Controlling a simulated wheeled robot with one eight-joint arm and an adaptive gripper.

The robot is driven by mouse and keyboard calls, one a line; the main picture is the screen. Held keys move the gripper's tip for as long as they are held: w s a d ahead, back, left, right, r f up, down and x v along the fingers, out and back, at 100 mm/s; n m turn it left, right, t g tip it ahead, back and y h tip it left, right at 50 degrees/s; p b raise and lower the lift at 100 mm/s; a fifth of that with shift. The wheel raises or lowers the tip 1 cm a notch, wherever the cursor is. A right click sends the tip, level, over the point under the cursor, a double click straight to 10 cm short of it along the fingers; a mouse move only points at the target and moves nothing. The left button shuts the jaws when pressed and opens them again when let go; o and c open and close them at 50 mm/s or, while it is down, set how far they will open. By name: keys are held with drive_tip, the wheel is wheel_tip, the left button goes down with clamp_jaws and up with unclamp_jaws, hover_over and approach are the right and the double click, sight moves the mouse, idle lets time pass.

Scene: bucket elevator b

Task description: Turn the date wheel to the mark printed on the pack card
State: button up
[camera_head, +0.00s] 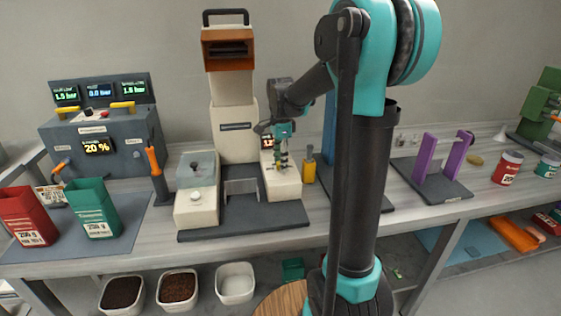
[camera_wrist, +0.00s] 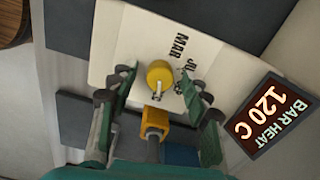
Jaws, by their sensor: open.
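The date wheel is a yellow knob (camera_wrist: 160,75) with a small pale stub, on the cream right block (camera_head: 281,183) of the sealing machine. The month words MAR and JUN (camera_wrist: 183,62) show beside it, with another mark partly hidden by a finger. My gripper (camera_wrist: 158,84) is open, its fingers either side of the knob in the wrist view. I cannot tell whether they touch it. In the head view my gripper (camera_head: 282,163) is over the right block. A white printed card (camera_head: 51,196), possibly the pack card, stands behind the packs; its mark is too small to read.
A BAR HEAT display (camera_wrist: 270,113) reads 120 C close to one finger. A yellow-handled thing (camera_head: 309,170) stands right of the block. Red (camera_head: 27,216) and green (camera_head: 92,208) packs stand left. A purple-posted stand (camera_head: 432,185) is right.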

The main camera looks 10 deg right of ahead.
wheel_tip(320, 180, up, 12)
idle(0.6)
